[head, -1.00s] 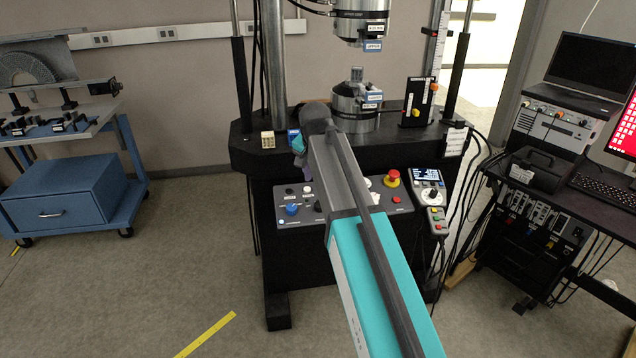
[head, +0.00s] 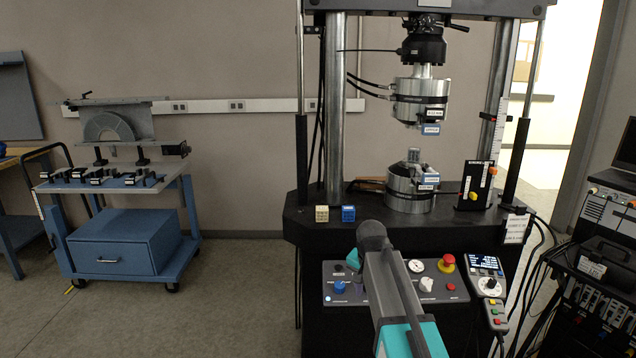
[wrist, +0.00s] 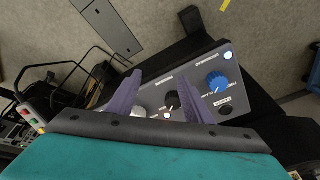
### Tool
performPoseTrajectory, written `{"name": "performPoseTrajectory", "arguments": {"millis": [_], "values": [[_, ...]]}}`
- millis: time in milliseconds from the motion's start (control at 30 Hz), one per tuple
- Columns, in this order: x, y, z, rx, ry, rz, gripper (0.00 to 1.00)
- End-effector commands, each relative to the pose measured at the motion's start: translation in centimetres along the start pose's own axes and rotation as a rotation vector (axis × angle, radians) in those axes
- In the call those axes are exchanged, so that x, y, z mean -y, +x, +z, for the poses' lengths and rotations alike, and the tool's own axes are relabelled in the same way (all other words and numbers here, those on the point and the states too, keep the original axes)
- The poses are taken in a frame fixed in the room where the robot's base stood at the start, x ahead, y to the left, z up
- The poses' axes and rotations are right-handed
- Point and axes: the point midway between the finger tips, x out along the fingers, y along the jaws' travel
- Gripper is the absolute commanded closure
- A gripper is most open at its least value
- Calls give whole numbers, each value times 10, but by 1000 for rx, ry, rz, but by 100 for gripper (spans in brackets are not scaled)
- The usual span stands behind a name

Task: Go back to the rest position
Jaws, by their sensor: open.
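My arm reaches forward from the bottom of the head view, with its dark wrist (head: 374,236) in front of the testing machine's control panel (head: 455,290). In the head view my gripper is mostly hidden behind the wrist. In the wrist view my gripper (wrist: 160,100) shows two purple fingers spread apart with nothing between them. Beyond them lies the control panel (wrist: 222,58) with its blue knob (wrist: 217,82); I cannot tell the exact gap. A cream lattice block (head: 322,213) and a blue lattice block (head: 348,213) stand on the machine's black table, left of the lower grip (head: 410,190).
The upper grip (head: 421,100) hangs above the lower one. A red emergency button (head: 446,263) and a handset (head: 487,275) are right of my arm. A blue cart (head: 125,240) stands at left, and an equipment trolley (head: 600,285) at right. Floor between cart and machine is clear.

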Motion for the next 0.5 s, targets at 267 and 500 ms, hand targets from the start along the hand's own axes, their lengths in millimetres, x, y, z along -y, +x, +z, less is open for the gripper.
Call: {"name": "performPoseTrajectory", "arguments": {"millis": [267, 500], "values": [[-33, 75, 47, 81, -94, 49, 54], [-64, 131, 90, 153, -173, 84, 54]]}}
